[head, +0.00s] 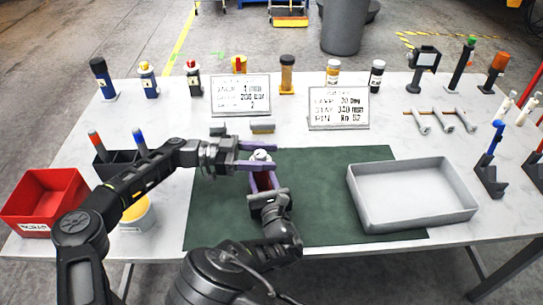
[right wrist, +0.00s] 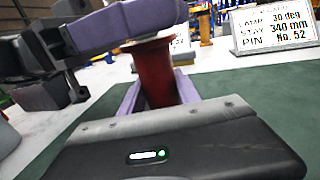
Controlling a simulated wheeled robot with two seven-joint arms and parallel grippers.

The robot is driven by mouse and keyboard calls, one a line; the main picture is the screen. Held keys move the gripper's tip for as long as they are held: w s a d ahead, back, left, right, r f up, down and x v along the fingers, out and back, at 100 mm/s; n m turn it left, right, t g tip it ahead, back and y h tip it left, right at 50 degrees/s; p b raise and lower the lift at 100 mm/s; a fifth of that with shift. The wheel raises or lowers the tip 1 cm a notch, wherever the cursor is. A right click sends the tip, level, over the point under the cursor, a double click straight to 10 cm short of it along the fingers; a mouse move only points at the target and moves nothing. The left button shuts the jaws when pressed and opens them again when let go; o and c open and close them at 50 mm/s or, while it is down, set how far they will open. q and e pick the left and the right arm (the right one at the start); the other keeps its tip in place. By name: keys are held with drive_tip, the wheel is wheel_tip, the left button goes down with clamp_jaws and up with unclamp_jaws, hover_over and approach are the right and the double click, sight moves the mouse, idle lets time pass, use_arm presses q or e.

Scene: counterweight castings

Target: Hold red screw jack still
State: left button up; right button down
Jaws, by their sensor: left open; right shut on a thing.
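The red screw jack (right wrist: 155,75) stands upright over the green mat, and its red body shows in the right wrist view. In the head view its pale top (head: 262,155) shows between the left fingers, and most of its body is hidden. My right gripper (head: 263,182) is shut on the jack's body from the near side. Its purple fingers lie on both sides of the body in the right wrist view. My left gripper (head: 264,157) is open around the jack's top, coming from the left. I cannot tell whether its fingers touch the top.
A grey tray (head: 362,208) lies on the right of the green mat (head: 320,168). A red bin (head: 30,215) and a yellow-filled tub (head: 137,222) stand at left. Two sign cards (head: 241,95) (head: 338,108) and several upright tools line the back. Stands occupy the right edge.

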use_arm(q)
drive_tip(key=shift+s+d, duration=0.1)
drive_tip(key=shift+d, duration=0.75)
clamp_jaws()
